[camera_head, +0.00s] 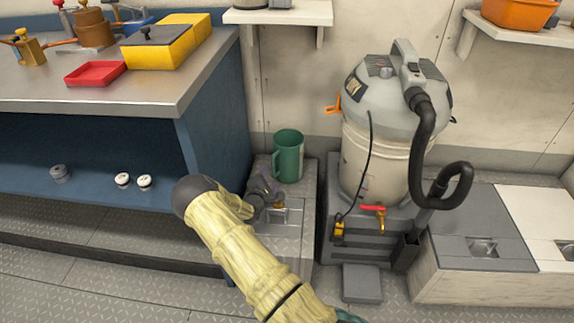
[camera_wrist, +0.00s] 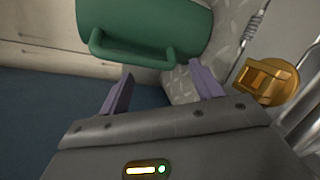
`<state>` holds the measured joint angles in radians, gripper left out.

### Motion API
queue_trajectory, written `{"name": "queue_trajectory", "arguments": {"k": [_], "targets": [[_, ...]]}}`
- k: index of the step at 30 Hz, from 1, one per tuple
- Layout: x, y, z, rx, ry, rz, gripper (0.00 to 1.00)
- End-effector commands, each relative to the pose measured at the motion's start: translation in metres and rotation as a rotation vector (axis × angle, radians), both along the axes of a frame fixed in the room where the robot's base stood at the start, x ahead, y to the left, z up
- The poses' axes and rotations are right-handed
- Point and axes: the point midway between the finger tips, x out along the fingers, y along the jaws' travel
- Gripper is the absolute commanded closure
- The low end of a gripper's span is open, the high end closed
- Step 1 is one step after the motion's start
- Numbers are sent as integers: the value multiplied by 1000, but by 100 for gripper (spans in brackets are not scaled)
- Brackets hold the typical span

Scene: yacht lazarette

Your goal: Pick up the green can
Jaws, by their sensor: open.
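The green can (camera_head: 288,155) is a mug-like container with a side handle. It stands upright on a grey metal locker top between the blue workbench and the vacuum. In the wrist view the green can (camera_wrist: 150,25) fills the upper middle, with its handle toward my gripper. My gripper (camera_wrist: 160,85) is open, its two purple fingers apart on either side below the handle, with nothing between them. In the head view my gripper (camera_head: 268,190) is just in front of and left of the can, partly hidden by my arm. I cannot tell whether a finger touches the can.
A grey shop vacuum (camera_head: 385,130) with a black hose stands close on the right. The blue workbench (camera_head: 215,135) is close on the left. A brass latch (camera_wrist: 268,80) sits right of my gripper. A white shelf (camera_head: 280,14) is on the wall above.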

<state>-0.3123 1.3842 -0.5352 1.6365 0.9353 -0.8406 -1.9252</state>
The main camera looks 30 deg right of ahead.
Motion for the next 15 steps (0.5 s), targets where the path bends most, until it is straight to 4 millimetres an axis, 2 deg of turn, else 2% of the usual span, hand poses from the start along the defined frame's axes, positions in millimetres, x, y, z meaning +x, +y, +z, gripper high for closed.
{"name": "queue_trajectory", "arguments": {"k": [10,15], "targets": [[2,-1,-1,1,-1,0,35],[11,-13,-9,1,-4,-2,35]]}}
